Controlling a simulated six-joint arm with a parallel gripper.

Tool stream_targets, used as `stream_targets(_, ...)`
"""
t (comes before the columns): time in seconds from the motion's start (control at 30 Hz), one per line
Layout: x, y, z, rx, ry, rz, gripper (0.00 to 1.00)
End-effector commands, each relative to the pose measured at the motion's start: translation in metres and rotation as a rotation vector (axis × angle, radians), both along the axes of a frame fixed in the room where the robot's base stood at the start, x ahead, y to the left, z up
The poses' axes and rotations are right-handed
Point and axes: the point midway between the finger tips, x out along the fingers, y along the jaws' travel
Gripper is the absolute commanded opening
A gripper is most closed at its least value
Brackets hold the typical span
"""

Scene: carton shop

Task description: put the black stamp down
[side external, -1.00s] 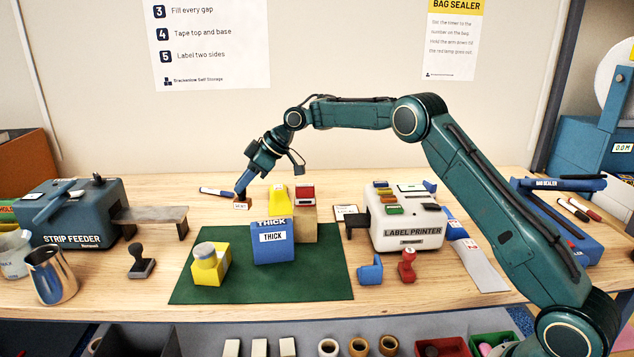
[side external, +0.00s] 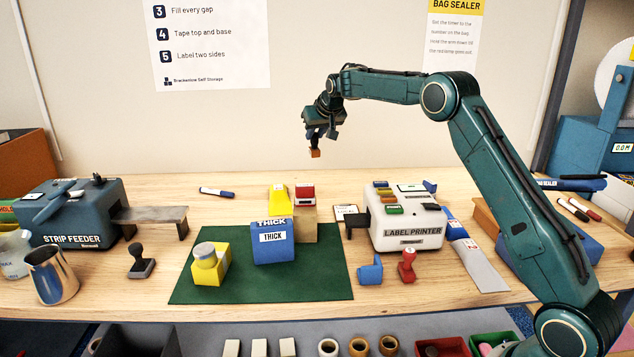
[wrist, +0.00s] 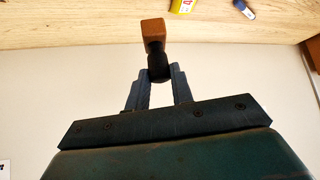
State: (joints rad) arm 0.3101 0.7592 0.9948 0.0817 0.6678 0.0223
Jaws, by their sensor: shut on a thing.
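My gripper (side external: 318,138) is raised high above the back of the bench, right of the yellow and blue boxes. It is shut on a stamp (side external: 315,153) with a black handle and an orange-brown block base. In the wrist view the fingers (wrist: 158,76) pinch the dark handle, and the brown block (wrist: 153,30) sticks out beyond the fingertips. The held stamp touches nothing else. Another stamp, dark grey to black (side external: 141,264), stands upright on the bench at the left, apart from my gripper.
A green mat (side external: 310,287) carries a blue THICK box (side external: 272,250) and a yellow block (side external: 222,262). The label printer (side external: 405,230), a blue stamp (side external: 370,271) and a red stamp (side external: 407,268) stand to the right. The strip feeder (side external: 80,215) is at the left. The bench behind the mat has free room.

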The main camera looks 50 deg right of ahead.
Motion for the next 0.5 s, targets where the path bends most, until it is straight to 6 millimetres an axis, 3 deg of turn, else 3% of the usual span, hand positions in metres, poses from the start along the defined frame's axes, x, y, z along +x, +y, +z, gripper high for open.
stream_targets(0.2, -0.029, -0.046, 0.02, 0.0, -0.003, -0.256, 0.0)
stream_targets(0.5, -0.065, -0.084, 0.038, 0.001, -0.003, -0.511, 0.0)
